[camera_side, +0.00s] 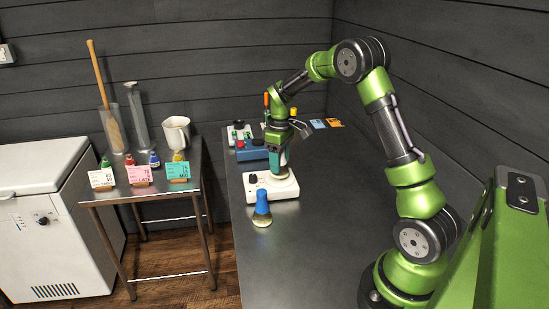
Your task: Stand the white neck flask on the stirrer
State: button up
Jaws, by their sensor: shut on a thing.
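The stirrer (285,190) is a low white box with a round plate on top and knobs on its front, standing on the dark bench. My gripper (279,156) points down over the stirrer and is shut on a flask. The flask is mostly hidden by the jaws, and its white neck cannot be made out. The held flask is over the stirrer's plate; I cannot tell whether its base touches the plate. A blue neck flask (262,204) stands upright on the bench just in front of the stirrer.
A side table (143,190) at left holds small coloured bottles, cylinders and a jug (176,133). The front bench is clear.

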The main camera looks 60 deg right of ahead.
jog(key=shift+f, duration=0.6)
jog(key=o, duration=0.9)
jog(key=shift+r, duration=5.55)
